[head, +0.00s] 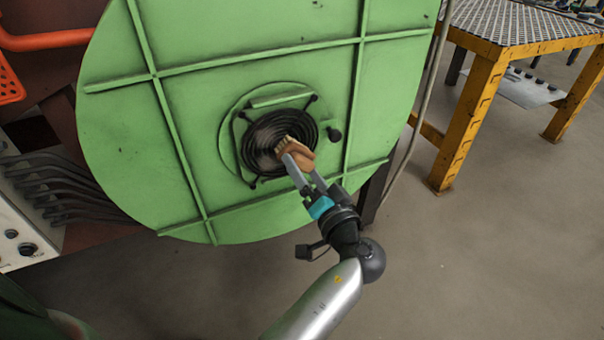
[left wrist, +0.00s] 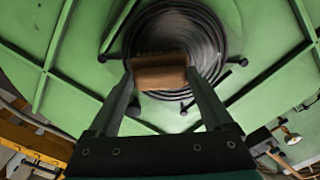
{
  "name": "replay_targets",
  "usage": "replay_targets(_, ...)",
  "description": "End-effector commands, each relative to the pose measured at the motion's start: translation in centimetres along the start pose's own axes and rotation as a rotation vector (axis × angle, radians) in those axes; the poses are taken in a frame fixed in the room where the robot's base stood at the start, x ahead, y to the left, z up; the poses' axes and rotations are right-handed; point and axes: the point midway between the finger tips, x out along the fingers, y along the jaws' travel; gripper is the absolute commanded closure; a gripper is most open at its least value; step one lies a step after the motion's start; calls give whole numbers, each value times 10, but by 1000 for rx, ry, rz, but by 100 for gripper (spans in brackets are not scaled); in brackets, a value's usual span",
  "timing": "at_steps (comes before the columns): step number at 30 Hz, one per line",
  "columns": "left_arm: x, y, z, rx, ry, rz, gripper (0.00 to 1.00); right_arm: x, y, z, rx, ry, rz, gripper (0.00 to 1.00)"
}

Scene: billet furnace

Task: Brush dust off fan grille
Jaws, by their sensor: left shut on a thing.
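The round black fan grille (head: 262,139) is set in the green furnace cover. Greyish dust shows on it around its middle. My left gripper (head: 303,170) is shut on a brush (head: 299,156) with a brown wooden body and pale bristles. The brush is in front of the grille's lower right part in the head view; I cannot tell whether the bristles touch it. In the left wrist view the brush (left wrist: 160,77) sits between the fingers, with the grille (left wrist: 204,40) behind it, greyish at its middle. My right gripper is not in view.
The large green cover (head: 110,120) has raised ribs. A yellow-legged table (head: 470,120) stands at the right. A panel with knobs and black levers (head: 60,190) is at the left. The floor at lower right is clear.

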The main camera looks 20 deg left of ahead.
Motion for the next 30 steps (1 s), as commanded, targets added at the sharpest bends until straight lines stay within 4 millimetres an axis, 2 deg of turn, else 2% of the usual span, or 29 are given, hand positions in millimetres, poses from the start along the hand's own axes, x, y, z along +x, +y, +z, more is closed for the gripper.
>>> replay_targets(5, 0, -8, -4, 0, 0, -2, 60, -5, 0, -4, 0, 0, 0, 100)
replay_targets(15, 2, -28, 18, 0, -1, -2, 60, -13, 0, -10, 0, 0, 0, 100)
replay_targets(23, 3, -35, 25, 0, -3, -5, 60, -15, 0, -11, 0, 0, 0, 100)
replay_targets(30, 2, -50, 39, 2, -3, -7, 60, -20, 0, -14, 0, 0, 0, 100)
